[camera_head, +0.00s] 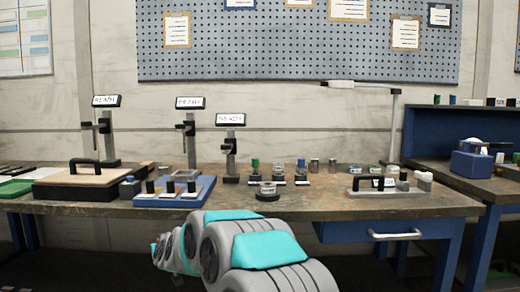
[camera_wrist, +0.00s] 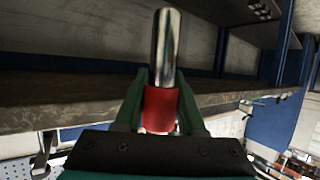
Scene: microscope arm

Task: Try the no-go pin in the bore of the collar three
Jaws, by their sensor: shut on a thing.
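My gripper (camera_wrist: 160,112) shows in the wrist view, its two dark green fingers shut on the red grip of a pin (camera_wrist: 161,108). The pin's bare metal shaft (camera_wrist: 167,45) points away from the gripper, clear of any bore. In the head view my arm crosses the front of the bench, and the gripper and pin are hidden. A ring-shaped metal part (camera_head: 268,188), probably a collar, sits on a round black base at the bench's front middle. Several small metal pieces stand behind it. I cannot read which is collar three.
The workbench (camera_head: 330,204) also carries a blue tray (camera_head: 205,185) with black-knobbed pieces, a wooden board with a black handle (camera_head: 85,176), and a black-handled item (camera_head: 380,184) at right. A lamp post (camera_head: 393,125) stands right.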

